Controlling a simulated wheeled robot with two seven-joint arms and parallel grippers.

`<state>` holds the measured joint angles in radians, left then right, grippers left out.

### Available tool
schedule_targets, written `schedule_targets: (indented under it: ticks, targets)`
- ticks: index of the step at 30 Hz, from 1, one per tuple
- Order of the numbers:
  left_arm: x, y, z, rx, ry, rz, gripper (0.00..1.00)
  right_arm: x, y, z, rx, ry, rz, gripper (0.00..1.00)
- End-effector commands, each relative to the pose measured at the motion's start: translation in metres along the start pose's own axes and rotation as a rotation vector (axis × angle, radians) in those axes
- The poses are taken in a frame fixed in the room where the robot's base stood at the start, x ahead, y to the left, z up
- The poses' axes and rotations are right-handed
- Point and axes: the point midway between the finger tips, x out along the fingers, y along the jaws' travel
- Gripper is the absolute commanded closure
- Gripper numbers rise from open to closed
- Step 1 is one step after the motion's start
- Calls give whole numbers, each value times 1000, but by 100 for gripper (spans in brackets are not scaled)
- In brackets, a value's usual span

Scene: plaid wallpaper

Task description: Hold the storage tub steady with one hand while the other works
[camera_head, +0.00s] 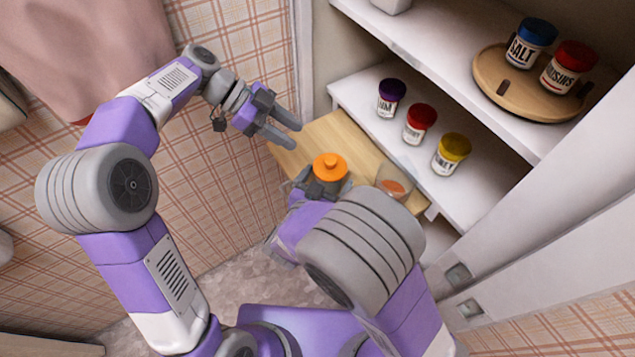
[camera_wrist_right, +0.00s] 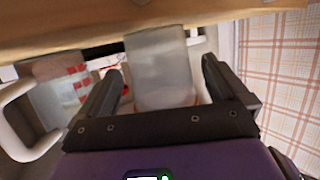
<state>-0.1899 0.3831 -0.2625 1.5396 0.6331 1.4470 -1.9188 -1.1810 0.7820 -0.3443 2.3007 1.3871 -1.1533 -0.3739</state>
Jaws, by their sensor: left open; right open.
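A tub with an orange lid (camera_head: 330,167) stands on a light wooden board (camera_head: 315,137) in the head view. My right gripper (camera_head: 308,183) is low beside it, partly hidden by my right arm. In the right wrist view, a translucent tub body (camera_wrist_right: 160,70) shows between the spread fingers of my right gripper (camera_wrist_right: 162,72); I cannot tell whether they touch it. My left gripper (camera_head: 297,138) is open and empty, above the board's far left part, apart from the tub. A clear cup (camera_head: 394,181) with orange contents stands near the board's right end.
A shelf right of the board holds jars with purple (camera_head: 391,98), red (camera_head: 419,124) and yellow (camera_head: 451,153) lids. Above it, a round wooden tray (camera_head: 490,72) carries a blue-lidded salt jar (camera_head: 531,43) and a red-lidded jar (camera_head: 569,68). A plaid wall stands at left.

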Motion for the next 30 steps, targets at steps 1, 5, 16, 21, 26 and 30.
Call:
schedule_targets:
  ticks: [1,5,16,21,26,30]
  targets:
    - [0,0,0,-1,0,0,57,7,0,0,0,0,1,0]
    - [0,0,0,-1,-1,0,57,18,0,0,0,0,1,0]
    - [0,0,0,-2,-1,0,57,23,-1,0,-1,0,-2,3]
    - [0,0,0,-2,-1,0,57,22,0,0,-1,0,-2,29]
    - [0,0,0,-2,-1,0,57,22,0,0,-1,0,-2,52]
    - [0,0,0,-2,-1,0,57,22,0,0,-1,0,-1,52]
